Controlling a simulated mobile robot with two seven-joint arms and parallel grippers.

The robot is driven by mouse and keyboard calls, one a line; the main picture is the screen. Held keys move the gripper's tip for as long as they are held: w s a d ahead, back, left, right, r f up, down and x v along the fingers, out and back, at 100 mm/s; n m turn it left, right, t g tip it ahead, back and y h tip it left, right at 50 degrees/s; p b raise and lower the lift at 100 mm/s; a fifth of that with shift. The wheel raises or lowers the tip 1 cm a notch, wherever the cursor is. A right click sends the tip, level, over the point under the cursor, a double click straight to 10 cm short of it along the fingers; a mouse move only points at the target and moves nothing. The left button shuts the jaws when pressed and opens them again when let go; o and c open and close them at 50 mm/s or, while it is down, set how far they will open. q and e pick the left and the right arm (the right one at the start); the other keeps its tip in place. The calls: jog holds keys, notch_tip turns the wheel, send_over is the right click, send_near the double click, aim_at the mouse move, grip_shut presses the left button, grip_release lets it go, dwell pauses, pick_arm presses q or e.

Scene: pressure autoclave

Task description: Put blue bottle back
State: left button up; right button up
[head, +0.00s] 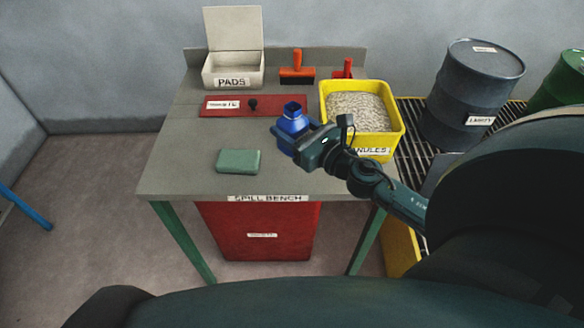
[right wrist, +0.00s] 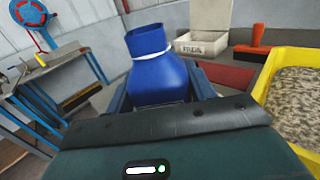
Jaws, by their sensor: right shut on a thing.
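The blue bottle (head: 293,121) has a dark open neck and stands out over the front middle of the spill bench (head: 190,178). My right gripper (head: 293,134) is shut on the bottle, coming from the right. In the right wrist view the bottle (right wrist: 158,75) sits between the two fingers, with a white band around its neck. Its lower part is hidden by the gripper, so I cannot tell whether it touches the bench. My left gripper is not in view.
A yellow tub (head: 398,113) of granules is right beside my gripper. A red plate (head: 230,105) with a black knob, a green block (head: 239,161), an open pads box (head: 233,72) and an orange-handled tool (head: 297,70) are on the bench. Drums (head: 470,95) stand right.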

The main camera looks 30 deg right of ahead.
aim_at(297, 140)
pick_arm(q)
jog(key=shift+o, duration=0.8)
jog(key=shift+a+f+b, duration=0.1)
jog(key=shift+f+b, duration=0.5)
jog(key=shift+b, duration=0.05)
pick_arm(e)
jog(key=shift+w+d+f, duration=0.3)
jog(key=shift+d+f, duration=0.15)
jog(key=shift+f, duration=0.05)
jog(key=shift+w+d+f, duration=0.3)
jog(key=shift+d+f, duration=0.1)
jog(key=shift+f, duration=0.1)
notch_tip(297, 140, down, 3)
jog(key=shift+b, duration=0.7)
jog(key=shift+f, duration=0.65)
notch_tip(297, 140, down, 3)
jog(key=shift+f+b, duration=0.2)
jog(key=shift+b, duration=0.75)
jog(key=shift+y, duration=0.3)
jog(key=shift+f, duration=0.3)
jog(key=o, duration=1)
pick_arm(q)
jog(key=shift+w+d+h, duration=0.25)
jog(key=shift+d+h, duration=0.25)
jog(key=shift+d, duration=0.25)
pick_arm(e)
jog(key=shift+o, duration=0.2)
